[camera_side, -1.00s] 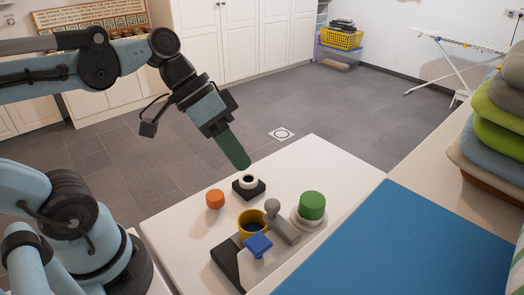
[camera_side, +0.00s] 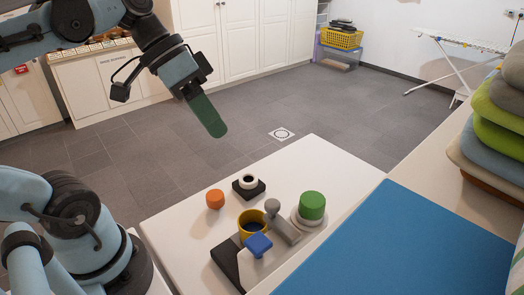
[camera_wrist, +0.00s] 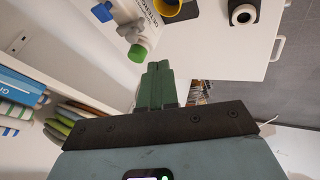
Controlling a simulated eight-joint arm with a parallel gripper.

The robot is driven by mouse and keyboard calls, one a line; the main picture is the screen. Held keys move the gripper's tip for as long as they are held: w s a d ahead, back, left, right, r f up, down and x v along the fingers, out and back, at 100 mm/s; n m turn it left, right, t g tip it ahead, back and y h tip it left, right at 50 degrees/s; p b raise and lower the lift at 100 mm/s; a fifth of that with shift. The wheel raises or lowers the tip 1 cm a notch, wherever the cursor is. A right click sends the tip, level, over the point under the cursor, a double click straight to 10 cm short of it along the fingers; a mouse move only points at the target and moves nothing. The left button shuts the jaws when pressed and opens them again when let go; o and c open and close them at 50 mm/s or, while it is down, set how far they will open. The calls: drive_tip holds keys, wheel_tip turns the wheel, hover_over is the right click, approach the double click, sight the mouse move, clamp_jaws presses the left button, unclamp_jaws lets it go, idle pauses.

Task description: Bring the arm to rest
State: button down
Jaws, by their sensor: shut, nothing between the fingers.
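My gripper (camera_side: 207,118) is in the upper left of the side view, with its green fingers pointing down and to the right. It is shut and empty, held in the air above the floor, beyond the far left edge of the white table and apart from every object. In the wrist view, the closed green fingers of my gripper (camera_wrist: 157,75) show at the centre.
The white table (camera_side: 180,230) bears an orange piece (camera_side: 215,199), a dark block with a white ring (camera_side: 248,187), a yellow cup (camera_side: 247,219), a grey piece (camera_side: 281,222), a blue-topped piece (camera_side: 258,245) and a green cylinder (camera_side: 312,205). A blue mat (camera_side: 400,245) lies at right.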

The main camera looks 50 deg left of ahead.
drive_tip(key=w+a+f+n+t+y, duration=0.2)
drive_tip(key=w+a+f+t+y, duration=0.1)
drive_tip(key=f, duration=0.7)
drive_tip(key=w+a+y, duration=0.1)
drive_tip(key=w+y, duration=0.1)
drive_tip(key=shift+f+n+t+y, duration=0.25)
drive_tip(key=shift+n+t+y, duration=0.05)
drive_tip(key=shift+w, duration=0.1)
